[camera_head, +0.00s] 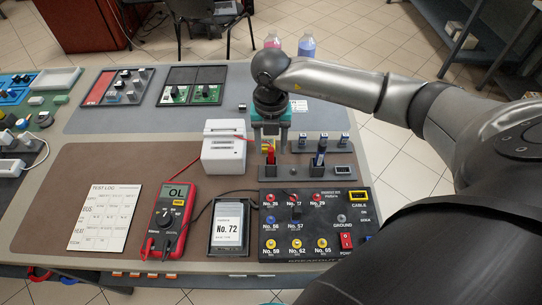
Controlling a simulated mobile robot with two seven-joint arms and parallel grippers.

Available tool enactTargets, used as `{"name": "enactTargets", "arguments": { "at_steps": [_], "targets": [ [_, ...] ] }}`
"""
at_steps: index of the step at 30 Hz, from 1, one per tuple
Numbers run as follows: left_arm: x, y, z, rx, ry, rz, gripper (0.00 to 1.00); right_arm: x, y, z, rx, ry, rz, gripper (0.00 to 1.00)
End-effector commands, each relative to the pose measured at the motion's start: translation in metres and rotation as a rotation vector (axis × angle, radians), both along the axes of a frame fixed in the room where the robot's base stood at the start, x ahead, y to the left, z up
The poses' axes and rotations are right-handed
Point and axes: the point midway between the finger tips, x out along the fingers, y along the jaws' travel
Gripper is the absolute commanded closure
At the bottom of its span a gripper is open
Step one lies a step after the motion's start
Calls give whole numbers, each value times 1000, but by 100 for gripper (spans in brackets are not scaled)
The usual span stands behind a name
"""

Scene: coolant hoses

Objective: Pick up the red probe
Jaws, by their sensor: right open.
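The red probe (271,158) stands upright in the left part of a dark holder (294,170) behind the black panel. A thin red lead runs left from it toward the multimeter. My right gripper (269,137) is open and points down right over the red probe, its fingers close around or just above the probe's top. Whether the fingers touch it I cannot tell. A dark blue probe (320,154) stands in the same holder to the right. My left gripper is not in view.
A red multimeter (171,213) reading OL lies left of the black socket panel (292,247). A white box (224,147) stands close left of the holder. A No. 72 card holder (229,246), a test log sheet (105,215) and two trays lie around. Brown mat is clear behind the sheet.

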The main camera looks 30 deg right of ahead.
Motion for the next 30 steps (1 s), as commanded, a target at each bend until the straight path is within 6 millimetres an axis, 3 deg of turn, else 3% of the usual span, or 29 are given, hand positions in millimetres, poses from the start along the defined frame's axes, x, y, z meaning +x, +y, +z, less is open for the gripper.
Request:
{"name": "enactTargets", "arguments": {
  "at_steps": [4,12,27,30],
  "targets": [
    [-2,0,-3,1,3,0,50,-1,0,-18,0,1,-1,45],
    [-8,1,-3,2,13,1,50,0,0,-21,0,-1,0,45],
    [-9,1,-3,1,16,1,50,0,0,-20,-1,-1,-1,100],
    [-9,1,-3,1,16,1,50,0,0,-20,-1,-1,-1,100]
  ]
}}
